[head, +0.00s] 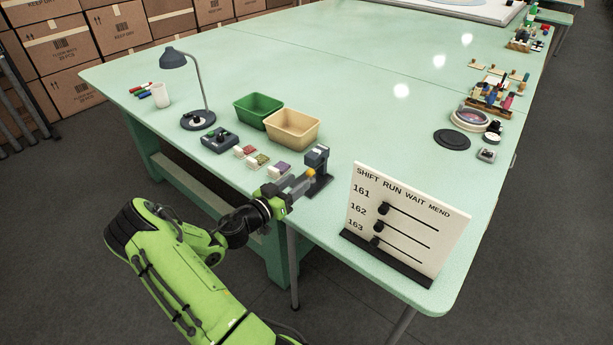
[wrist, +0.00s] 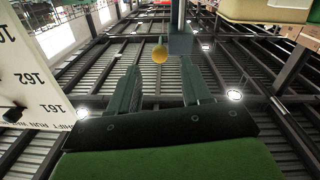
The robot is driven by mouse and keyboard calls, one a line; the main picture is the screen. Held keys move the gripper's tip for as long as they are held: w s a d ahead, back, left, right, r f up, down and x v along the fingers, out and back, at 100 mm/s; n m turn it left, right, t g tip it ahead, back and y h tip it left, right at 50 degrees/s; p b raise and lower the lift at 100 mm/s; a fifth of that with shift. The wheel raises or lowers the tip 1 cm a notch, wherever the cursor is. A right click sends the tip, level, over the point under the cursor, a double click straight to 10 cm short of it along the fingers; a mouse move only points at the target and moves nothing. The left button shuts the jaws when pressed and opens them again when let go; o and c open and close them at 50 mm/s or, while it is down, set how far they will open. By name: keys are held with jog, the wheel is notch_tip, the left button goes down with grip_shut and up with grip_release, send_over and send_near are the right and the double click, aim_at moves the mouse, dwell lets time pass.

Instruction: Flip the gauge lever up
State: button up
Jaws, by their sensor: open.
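The gauge (head: 317,157) is a small dark blue-grey box on a stand near the table's front edge, just left of the white board. Its lever ends in a yellow-orange ball knob (head: 311,172). My gripper (head: 301,184) is at the knob, reaching in from the lower left. In the wrist view, my gripper (wrist: 160,75) is open, with a finger on each side and nothing between them. The knob (wrist: 160,54) shows just beyond the fingertips, roughly centred, beside the grey gauge (wrist: 181,43). Contact between fingers and knob cannot be told.
A white board with sliders (head: 410,215) stands close to the right of the gauge. A tan bin (head: 293,128), green bin (head: 258,108), small sample blocks (head: 258,160) and a lamp (head: 198,118) stand to the left. The table (head: 350,75) is clear behind.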

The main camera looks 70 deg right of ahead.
aim_at(317, 166)
jog(key=x, duration=0.5)
jog(key=shift+s+d, duration=0.1)
jog(key=shift+d, duration=0.05)
jog(key=shift+c, duration=0.3)
grip_shut()
